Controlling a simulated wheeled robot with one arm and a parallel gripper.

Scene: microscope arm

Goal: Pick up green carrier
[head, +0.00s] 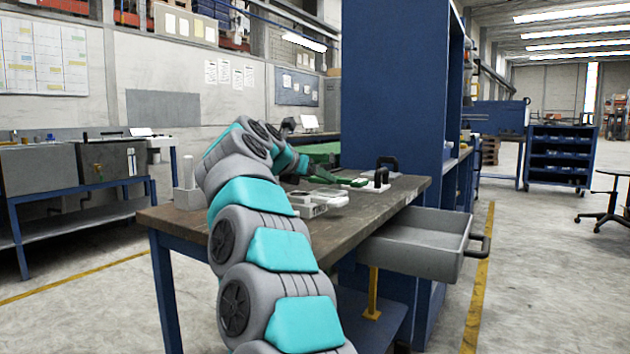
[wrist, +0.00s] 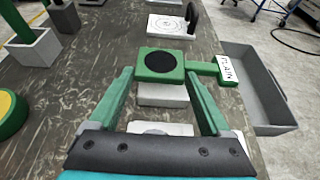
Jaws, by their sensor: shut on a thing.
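The green carrier (wrist: 160,62) is a flat green square with a round black disc on top and an arm to the right ending in a white label with dark lettering. In the wrist view it lies between the fingertips of my gripper (wrist: 158,75), which is shut on it. In the head view the carrier (head: 352,182) is a small green strip above the wooden table, just past my gripper, partly hidden. I cannot tell whether it is clear of the pale blocks (wrist: 162,95) under it.
The table (head: 390,206) has a grey open drawer (head: 420,245) at its right side. Behind the carrier is a white plate (wrist: 168,26) with a black handle. A grey box (wrist: 35,48) and a green-and-yellow round thing (wrist: 10,112) stand to the left. A blue cabinet rises behind.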

